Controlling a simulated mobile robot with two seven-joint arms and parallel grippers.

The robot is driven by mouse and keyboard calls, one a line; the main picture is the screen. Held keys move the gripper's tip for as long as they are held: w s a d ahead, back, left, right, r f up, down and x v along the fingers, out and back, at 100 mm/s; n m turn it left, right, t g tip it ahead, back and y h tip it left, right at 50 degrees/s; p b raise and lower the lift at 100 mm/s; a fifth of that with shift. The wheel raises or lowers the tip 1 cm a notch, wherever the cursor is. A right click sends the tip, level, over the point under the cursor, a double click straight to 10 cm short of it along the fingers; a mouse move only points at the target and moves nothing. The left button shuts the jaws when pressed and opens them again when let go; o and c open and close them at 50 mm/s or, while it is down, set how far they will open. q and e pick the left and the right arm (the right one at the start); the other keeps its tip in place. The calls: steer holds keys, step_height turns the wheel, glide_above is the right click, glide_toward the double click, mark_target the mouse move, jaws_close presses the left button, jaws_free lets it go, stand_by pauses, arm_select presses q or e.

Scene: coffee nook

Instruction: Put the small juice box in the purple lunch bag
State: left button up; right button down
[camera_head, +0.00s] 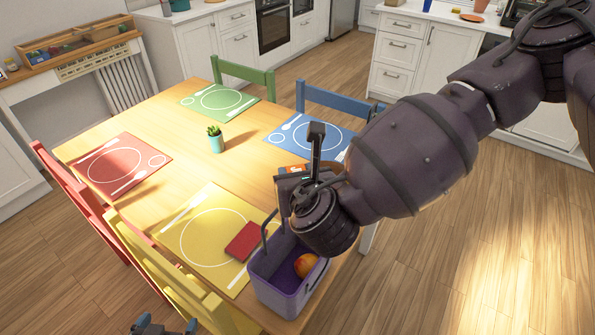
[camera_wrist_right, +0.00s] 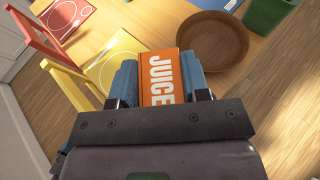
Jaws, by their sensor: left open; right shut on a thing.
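The small orange juice box (camera_wrist_right: 158,78), lettered JUICE, is between the blue fingers of my right gripper (camera_wrist_right: 160,82) in the right wrist view. In the head view only an orange sliver of the juice box (camera_head: 292,170) shows behind my right arm. The purple lunch bag (camera_head: 276,292) stands open at the table's near corner, its dark handle raised, with an orange round fruit (camera_head: 305,265) inside. My right gripper is above and beyond the bag. My left gripper (camera_head: 163,328) is open and empty at the bottom edge, in front of the yellow chair.
A red item (camera_head: 246,241) lies on the yellow placemat (camera_head: 205,210) beside the bag. A potted plant (camera_head: 215,140) stands mid-table. The wrist view shows a brown bowl (camera_wrist_right: 211,42) and a green container (camera_wrist_right: 268,12). Chairs surround the table.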

steer(key=shift+f+b, duration=2.15)
steer(key=shift+f, duration=0.3)
steer(key=shift+f+b, duration=0.6)
steer(key=shift+b, duration=0.05)
steer(key=c, duration=1)
jaws_free()
steer(key=o, duration=0.5)
steer(key=shift+s, duration=0.1)
steer(key=v, duration=1)
steer(key=shift+s+d+r+p, duration=0.1)
steer(key=shift+s+p, duration=0.2)
steer(key=shift+p, duration=0.1)
